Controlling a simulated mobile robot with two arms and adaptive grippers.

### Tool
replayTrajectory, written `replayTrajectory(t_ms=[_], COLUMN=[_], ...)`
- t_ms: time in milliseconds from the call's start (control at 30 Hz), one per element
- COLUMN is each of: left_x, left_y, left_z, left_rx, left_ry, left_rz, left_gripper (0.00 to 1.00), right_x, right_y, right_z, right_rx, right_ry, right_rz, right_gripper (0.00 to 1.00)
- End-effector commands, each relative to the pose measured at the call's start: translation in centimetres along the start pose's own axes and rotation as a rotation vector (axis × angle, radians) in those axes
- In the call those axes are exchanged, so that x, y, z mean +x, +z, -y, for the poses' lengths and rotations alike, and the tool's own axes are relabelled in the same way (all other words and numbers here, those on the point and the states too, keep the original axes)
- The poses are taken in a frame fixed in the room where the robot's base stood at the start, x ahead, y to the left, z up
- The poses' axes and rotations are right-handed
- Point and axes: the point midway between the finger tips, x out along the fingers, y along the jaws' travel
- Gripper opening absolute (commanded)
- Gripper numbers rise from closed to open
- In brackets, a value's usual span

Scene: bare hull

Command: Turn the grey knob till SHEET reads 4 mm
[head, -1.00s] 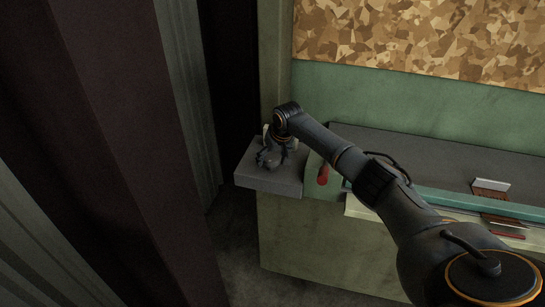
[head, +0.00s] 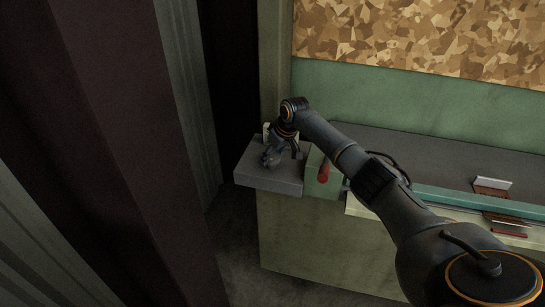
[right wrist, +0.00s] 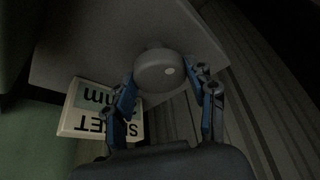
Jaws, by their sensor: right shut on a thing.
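The round grey knob (right wrist: 160,70) has a pale dot on its face, toward the right in the right wrist view. It sits on a grey block (head: 268,180) at the left end of the green machine. My right gripper (head: 273,160) has its blue fingers on either side of the knob and is shut on it. The SHEET display (right wrist: 82,110) shows upside down in the right wrist view. Its "mm" is readable, but a finger covers the place of the figure. My left gripper is not in view.
A red handle (head: 323,172) stands just right of the block. A brush (head: 491,187) lies farther right on the machine. A dark brown curtain or panel (head: 110,150) fills the left, with a dark gap between it and the machine.

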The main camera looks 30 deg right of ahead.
Motion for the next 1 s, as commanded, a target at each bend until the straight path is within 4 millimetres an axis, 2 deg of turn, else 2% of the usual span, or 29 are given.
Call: replayTrajectory(t_ms=[367, 600, 1000], left_x=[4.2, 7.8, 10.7], left_y=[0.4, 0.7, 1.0], left_z=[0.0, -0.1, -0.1], left_rx=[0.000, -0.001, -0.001], left_ry=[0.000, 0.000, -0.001], left_rz=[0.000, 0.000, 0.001], left_gripper=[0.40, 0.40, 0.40], right_x=[0.7, 0.8, 0.4], right_y=[0.2, 0.1, 0.1], right_z=[-0.1, -0.2, -0.3], right_rx=[-0.325, -0.523, -0.674], right_ry=[-0.141, -0.224, -0.284], right_rz=[0.000, -0.001, 0.003], right_gripper=[0.24, 0.24, 0.24])
